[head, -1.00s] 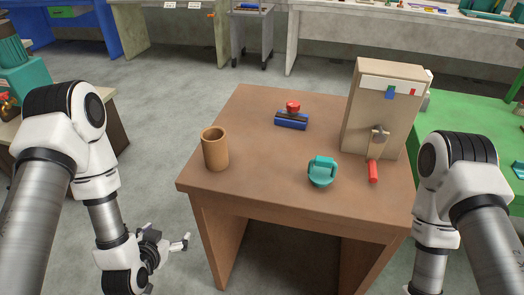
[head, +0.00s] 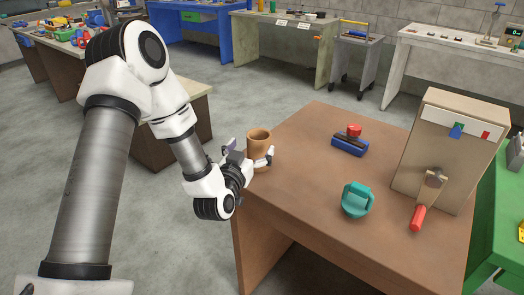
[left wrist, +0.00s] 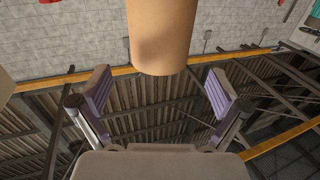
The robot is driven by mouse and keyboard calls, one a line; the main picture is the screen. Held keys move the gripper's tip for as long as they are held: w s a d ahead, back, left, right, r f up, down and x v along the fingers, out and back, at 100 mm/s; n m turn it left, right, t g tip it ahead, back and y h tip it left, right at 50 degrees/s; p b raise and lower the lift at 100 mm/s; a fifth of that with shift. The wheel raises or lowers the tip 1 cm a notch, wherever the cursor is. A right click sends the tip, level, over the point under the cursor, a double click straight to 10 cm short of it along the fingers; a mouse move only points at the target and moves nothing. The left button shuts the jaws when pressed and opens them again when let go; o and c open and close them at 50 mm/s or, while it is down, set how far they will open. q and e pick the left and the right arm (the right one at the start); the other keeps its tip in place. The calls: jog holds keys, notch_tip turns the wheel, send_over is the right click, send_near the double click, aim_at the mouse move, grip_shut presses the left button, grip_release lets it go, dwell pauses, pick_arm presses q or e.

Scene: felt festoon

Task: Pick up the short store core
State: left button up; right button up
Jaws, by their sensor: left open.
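The short store core, a tan-brown upright tube (head: 258,142) with an open top, stands at the left edge of the brown table. It also shows at the top middle of the left wrist view (left wrist: 162,35). My left gripper (head: 249,156) is at the core from the left, low beside the table edge. In the left wrist view my left gripper (left wrist: 160,92) is open, its two pads spread wider than the core. The core's end lies just beyond and between the pads, with gaps on both sides. My right gripper is out of view.
On the brown table (head: 310,190) are a teal round-handled item (head: 357,200), a blue block with a red knob (head: 350,145), and a beige box (head: 440,140) with a red-handled lever (head: 418,217). The table's middle is clear.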

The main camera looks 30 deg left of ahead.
pick_arm(q)
jog(key=x, duration=0.4)
jog(key=shift+w+p, duration=0.2)
jog(key=shift+p, duration=0.1)
jog(key=c, duration=1.3)
